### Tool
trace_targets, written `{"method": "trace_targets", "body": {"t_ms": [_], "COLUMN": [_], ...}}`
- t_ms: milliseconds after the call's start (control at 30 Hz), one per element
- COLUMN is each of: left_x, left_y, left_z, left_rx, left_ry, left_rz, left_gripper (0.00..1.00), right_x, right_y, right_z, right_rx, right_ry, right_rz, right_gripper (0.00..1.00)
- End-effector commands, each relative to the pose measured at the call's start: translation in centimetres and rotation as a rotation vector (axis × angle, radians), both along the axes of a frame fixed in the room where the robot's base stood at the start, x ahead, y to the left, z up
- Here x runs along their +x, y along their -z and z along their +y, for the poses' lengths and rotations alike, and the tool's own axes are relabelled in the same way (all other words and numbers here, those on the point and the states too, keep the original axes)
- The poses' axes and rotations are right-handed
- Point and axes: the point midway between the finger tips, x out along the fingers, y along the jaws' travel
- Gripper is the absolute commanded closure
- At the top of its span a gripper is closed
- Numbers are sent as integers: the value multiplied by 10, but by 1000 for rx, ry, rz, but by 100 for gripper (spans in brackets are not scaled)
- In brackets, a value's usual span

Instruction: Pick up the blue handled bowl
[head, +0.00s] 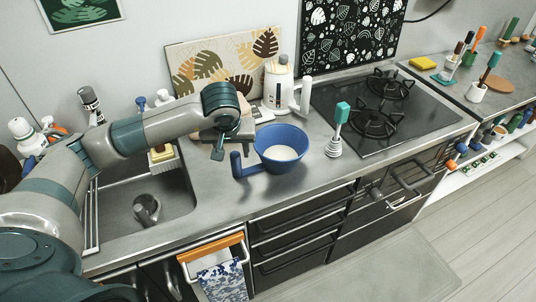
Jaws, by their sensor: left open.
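The blue handled bowl (280,143) stands upright on the steel counter, to the right of the sink. Its handle (238,165) sticks out to the left, and the inside bottom looks white. My left gripper (218,153) is open and empty, above the counter just left of the bowl and close to the handle. It points down, and whether it touches the handle cannot be told. My right gripper is not in view.
A sink (160,200) lies left of the bowl. A white kettle (279,82) stands behind it. A teal-topped utensil (338,130) and a black hob (385,110) are to the right. The counter in front of the bowl is clear.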

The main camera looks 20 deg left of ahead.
Motion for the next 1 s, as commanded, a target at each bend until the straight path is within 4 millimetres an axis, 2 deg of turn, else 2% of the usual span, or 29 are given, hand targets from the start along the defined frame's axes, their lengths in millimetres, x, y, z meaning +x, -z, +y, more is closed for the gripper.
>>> {"method": "trace_targets", "body": {"t_ms": [200, 667, 1000], "left_x": [5, 7, 17], "left_y": [15, 18, 50], "left_z": [3, 3, 8], "left_rx": [0, 0, -2], "left_ry": [0, 0, -2], "left_rz": [2, 1, 4], "left_gripper": [55, 55, 55], "right_x": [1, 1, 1], "right_y": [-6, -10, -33], "right_z": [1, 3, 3], "right_rx": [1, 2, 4], "right_ry": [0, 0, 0], "right_rz": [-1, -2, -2], "right_gripper": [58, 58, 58]}}
